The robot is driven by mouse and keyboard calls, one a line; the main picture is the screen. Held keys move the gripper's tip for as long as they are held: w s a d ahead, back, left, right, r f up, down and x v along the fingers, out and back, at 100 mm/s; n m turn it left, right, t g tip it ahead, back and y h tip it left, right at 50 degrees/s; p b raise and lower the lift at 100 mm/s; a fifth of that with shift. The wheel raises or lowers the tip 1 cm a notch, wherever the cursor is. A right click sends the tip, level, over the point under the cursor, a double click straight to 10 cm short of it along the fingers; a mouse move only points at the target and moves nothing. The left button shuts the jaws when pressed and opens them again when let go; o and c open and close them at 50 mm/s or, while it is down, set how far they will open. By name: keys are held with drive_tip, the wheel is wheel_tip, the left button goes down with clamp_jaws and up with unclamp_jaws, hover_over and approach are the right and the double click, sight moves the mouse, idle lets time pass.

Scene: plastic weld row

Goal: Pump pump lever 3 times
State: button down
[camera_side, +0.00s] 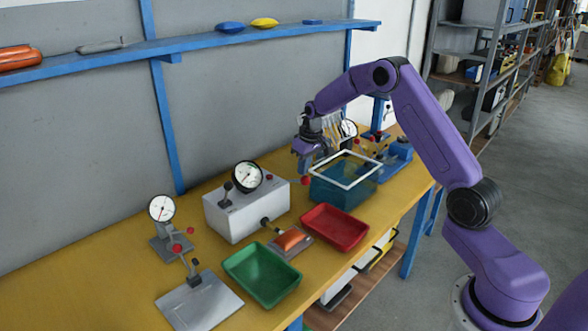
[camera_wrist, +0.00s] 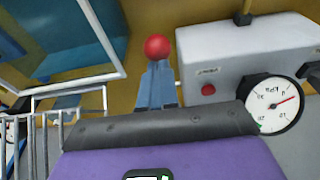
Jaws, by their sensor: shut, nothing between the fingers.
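A red ball knob (camera_side: 305,181), which looks like the pump lever's end, shows between the pale grey gauge box (camera_side: 246,208) and the teal tank (camera_side: 341,187). In the wrist view the red ball (camera_wrist: 158,47) is just past my fingertips; whether they touch it I cannot tell. My gripper (camera_side: 303,160) is shut and empty, pointing down close above the knob; its fingers (camera_wrist: 158,66) lie together in the wrist view. The lever's shaft is mostly hidden. A round white dial (camera_wrist: 274,104) and a red button (camera_wrist: 208,90) are on the box.
The yellow bench (camera_side: 80,262) also carries a red tray (camera_side: 336,228), a green tray (camera_side: 262,275), an orange piece (camera_side: 290,238) and a dial stand (camera_side: 162,225) at left. The tank's white rim stands close to my gripper. A blue shelf (camera_side: 200,43) runs along the wall.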

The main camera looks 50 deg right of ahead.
drive_tip(key=shift+s+f, duration=0.1)
drive_tip(key=shift+f, duration=0.05)
drive_tip(key=shift+s+f, duration=0.3)
drive_tip(key=shift+f, duration=0.35)
drive_tip(key=shift+s+f, duration=0.3)
drive_tip(key=shift+f, duration=0.5)
wheel_tip(320, 180, up, 10)
drive_tip(key=w, duration=0.2)
drive_tip(key=shift+w, duration=0.3)
idle(0.5)
drive_tip(key=w+v, duration=0.1)
drive_tip(key=v, duration=0.2)
hover_over(307, 177)
drive_tip(key=w, duration=0.3)
drive_tip(key=shift+s+f, duration=0.2)
drive_tip(key=shift+f, duration=2.85)
